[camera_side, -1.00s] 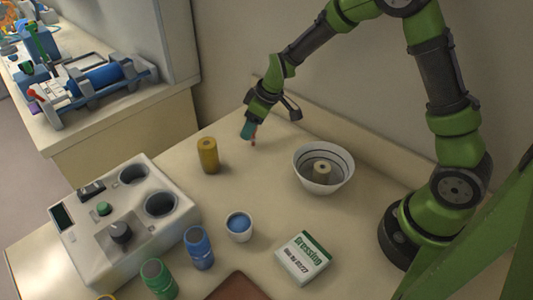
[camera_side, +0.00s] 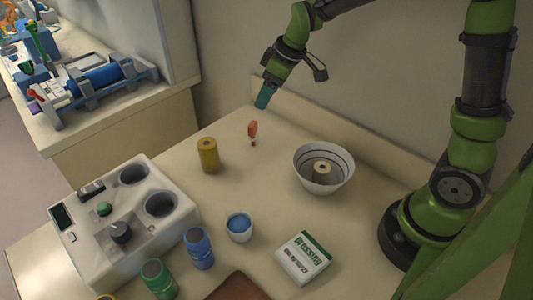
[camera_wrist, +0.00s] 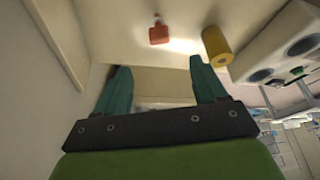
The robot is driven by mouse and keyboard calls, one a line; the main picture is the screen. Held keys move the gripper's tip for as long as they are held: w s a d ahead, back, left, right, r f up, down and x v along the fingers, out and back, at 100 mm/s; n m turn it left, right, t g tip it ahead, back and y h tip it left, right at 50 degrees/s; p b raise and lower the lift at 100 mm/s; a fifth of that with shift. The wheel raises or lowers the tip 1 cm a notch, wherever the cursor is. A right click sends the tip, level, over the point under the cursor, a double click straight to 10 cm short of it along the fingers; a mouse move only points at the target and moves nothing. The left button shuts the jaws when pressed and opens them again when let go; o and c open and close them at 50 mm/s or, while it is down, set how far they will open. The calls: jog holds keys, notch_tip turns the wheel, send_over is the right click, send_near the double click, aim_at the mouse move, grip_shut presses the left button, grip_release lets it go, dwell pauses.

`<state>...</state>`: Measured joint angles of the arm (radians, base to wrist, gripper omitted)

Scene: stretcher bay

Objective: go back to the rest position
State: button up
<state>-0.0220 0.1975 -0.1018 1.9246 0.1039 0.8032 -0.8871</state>
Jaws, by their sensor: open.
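My gripper (camera_side: 264,96) is raised above the far part of the bench in the side view. In the wrist view my gripper (camera_wrist: 160,82) shows two teal fingers set wide apart with nothing between them. A small red-orange item (camera_side: 252,130) stands on the bench below and apart from the fingers. It also shows in the wrist view as a red piece (camera_wrist: 159,33) beyond the fingertips.
A yellow cylinder (camera_side: 208,155) stands left of the red item. A white bowl (camera_side: 323,190) holds a small beige cylinder. A device with wells (camera_side: 95,250), blue bottle (camera_side: 199,250), green bottle (camera_side: 158,280), cup (camera_side: 239,236) and dressing box (camera_side: 303,258) stand nearer. A wall rises behind.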

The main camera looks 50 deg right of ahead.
jog(key=s+a+r+m+t, duration=0.1)
jog(key=s+r+m, duration=0.3)
jog(key=s, duration=0.6)
jog(key=s+a+r+m+t, duration=0.1)
jog(key=s+r+m, duration=0.3)
jog(key=s, duration=0.6)
jog(key=shift+a+r+m+t, duration=0.2)
jog(key=shift+a+m+t, duration=0.1)
jog(key=shift+a+t, duration=0.15)
